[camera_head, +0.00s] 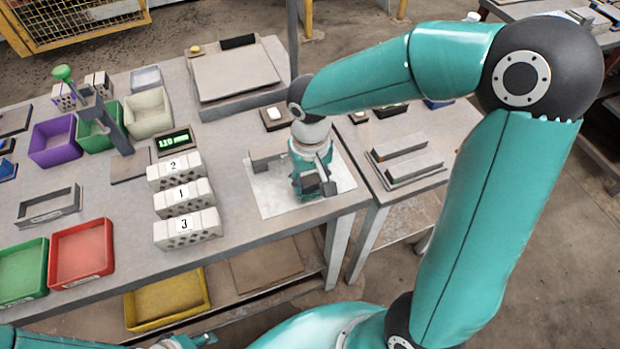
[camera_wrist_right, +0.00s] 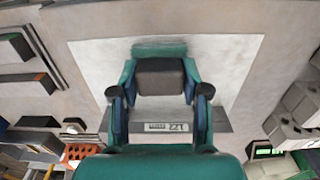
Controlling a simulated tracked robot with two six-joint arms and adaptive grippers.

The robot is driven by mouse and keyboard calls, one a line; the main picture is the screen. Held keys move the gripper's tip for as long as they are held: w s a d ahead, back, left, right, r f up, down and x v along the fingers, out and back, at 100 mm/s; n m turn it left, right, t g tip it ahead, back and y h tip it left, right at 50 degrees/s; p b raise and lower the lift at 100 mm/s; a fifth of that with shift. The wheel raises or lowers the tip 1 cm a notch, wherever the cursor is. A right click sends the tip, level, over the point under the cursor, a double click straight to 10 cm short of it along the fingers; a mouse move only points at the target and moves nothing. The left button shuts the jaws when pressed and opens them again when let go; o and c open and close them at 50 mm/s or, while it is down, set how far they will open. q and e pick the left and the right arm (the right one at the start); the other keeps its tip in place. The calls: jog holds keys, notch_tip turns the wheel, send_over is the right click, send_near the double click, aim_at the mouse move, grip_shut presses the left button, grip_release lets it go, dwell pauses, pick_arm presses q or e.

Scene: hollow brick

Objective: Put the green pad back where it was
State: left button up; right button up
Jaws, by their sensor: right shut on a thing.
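My right gripper (camera_head: 312,183) points down over a pale square sheet (camera_head: 275,195) near the table's right front corner. In the right wrist view its fingers (camera_wrist_right: 160,85) are closed on the sides of a dark block with a green part at its far side, which I take as the green pad (camera_wrist_right: 160,48). The head view mostly hides the pad. I cannot tell whether it touches the sheet. A grey bar with a printed label (camera_wrist_right: 168,127) lies on the sheet, partly hidden behind my fingers. My left gripper (camera_head: 190,341) shows only partly at the bottom edge.
Three white numbered hollow bricks (camera_head: 183,197) stand left of the sheet. A green display (camera_head: 174,141), coloured bins and a green-knobbed stand (camera_head: 95,105) are further left. A side table (camera_head: 404,158) with grey bars is to the right. A grey platform (camera_head: 235,75) is behind.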

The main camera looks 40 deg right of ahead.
aim_at(310, 179)
jog(key=o, duration=1.1)
jog(key=shift+f, duration=0.1)
notch_tip(310, 179, up, 12)
jog(key=shift+r+p, duration=0.15)
jog(key=shift+p, duration=0.3)
